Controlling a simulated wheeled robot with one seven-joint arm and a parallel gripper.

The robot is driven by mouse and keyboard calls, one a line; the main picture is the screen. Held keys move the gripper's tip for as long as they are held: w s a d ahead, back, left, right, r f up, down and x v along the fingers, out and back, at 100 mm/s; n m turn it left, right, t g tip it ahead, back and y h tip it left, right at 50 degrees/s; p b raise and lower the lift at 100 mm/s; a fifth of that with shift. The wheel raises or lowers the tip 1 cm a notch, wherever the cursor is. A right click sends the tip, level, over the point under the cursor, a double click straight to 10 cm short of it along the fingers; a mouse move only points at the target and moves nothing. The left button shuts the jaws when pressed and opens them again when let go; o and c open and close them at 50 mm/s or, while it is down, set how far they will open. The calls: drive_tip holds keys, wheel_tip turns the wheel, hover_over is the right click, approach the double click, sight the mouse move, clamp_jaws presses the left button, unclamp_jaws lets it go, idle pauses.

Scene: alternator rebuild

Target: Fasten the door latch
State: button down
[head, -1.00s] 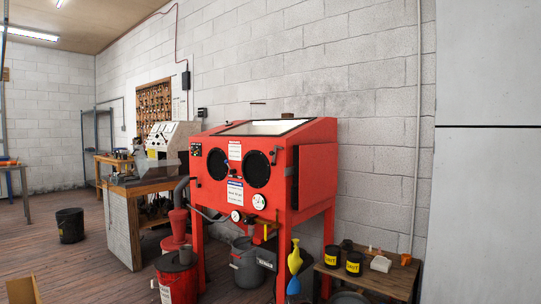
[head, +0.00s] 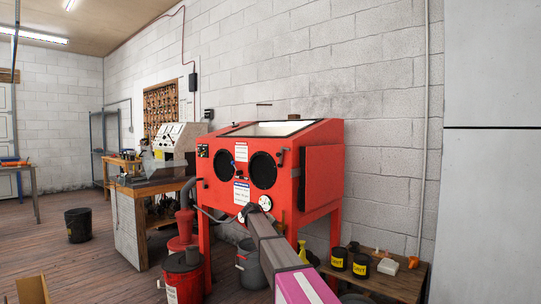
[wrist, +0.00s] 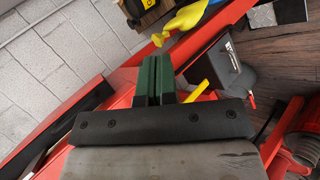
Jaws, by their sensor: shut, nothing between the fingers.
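The red blast cabinet (head: 232,190) stands against the block wall. Its side door (head: 322,178) is on the right face and looks nearly flush with it. A small dark fitting (head: 281,156), perhaps the latch, sits on the front near the right corner; I cannot tell whether it is fastened. My gripper (head: 249,209) is in front of the cabinet's lower front, near the gauges, and partly hidden by my arm. In the wrist view its green fingers (wrist: 155,78) are together and empty, over red framework of the cabinet; the latch is not clear there.
A low wooden table (head: 400,281) with black tins (head: 339,258) is right of the cabinet. A grey bucket (head: 250,262) stands below it, and a red canister (head: 184,277) is at front left. Open floor is at left.

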drive_tip(key=w+a+r+m+h, duration=0.1)
drive_tip(key=w+a+r, duration=0.3)
drive_tip(key=r, duration=0.9)
drive_tip(key=w+a+r+m+h, duration=0.1)
drive_tip(key=w+a+r+h, duration=0.2)
drive_tip(key=r, duration=1)
drive_tip(key=w+a+r+m+h, duration=0.1)
drive_tip(key=w+a+r+h, duration=0.1)
drive_tip(key=w+a+r, duration=0.5)
drive_tip(key=w+r, duration=0.3)
drive_tip(key=r, duration=0.4)
drive_tip(key=shift+w+t, duration=0.15)
drive_tip(key=shift+t, duration=0.15)
drive_tip(key=shift+d, duration=0.1)
approach(282, 158)
drive_tip(key=w+d+r, duration=0.1)
drive_tip(key=w+d, duration=0.1)
drive_tip(key=shift+s+d+f, duration=0.2)
drive_tip(key=shift+s+d, duration=0.3)
drive_tip(key=shift+d, duration=0.15)
